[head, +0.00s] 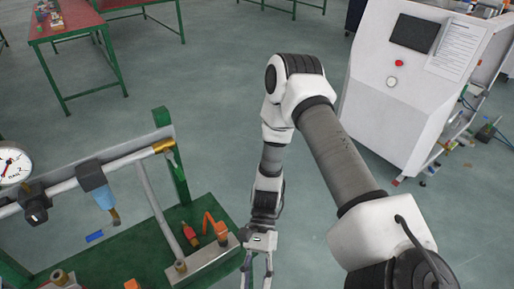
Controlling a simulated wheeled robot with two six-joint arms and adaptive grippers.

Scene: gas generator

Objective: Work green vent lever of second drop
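A silver pipe (122,161) runs along the green rig at the lower left and ends in a brass fitting (163,145). A small green piece (173,157) shows by this fitting, against a green post (181,183); I cannot tell surely whether it is the vent lever. A thin drop pipe (158,212) goes down from the main pipe to a metal block. My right gripper (257,284) hangs at the bottom edge, right of the rig, apart from it. Its two fingers are spread with nothing seen between them; the tips are cut off. My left gripper is not in view.
An orange handle (217,228) and a red part (190,235) stand by the metal block. A blue regulator (95,185) and a gauge (12,166) sit on the pipe. A white cabinet (385,110) is at the right. Clear floor lies beyond the rig.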

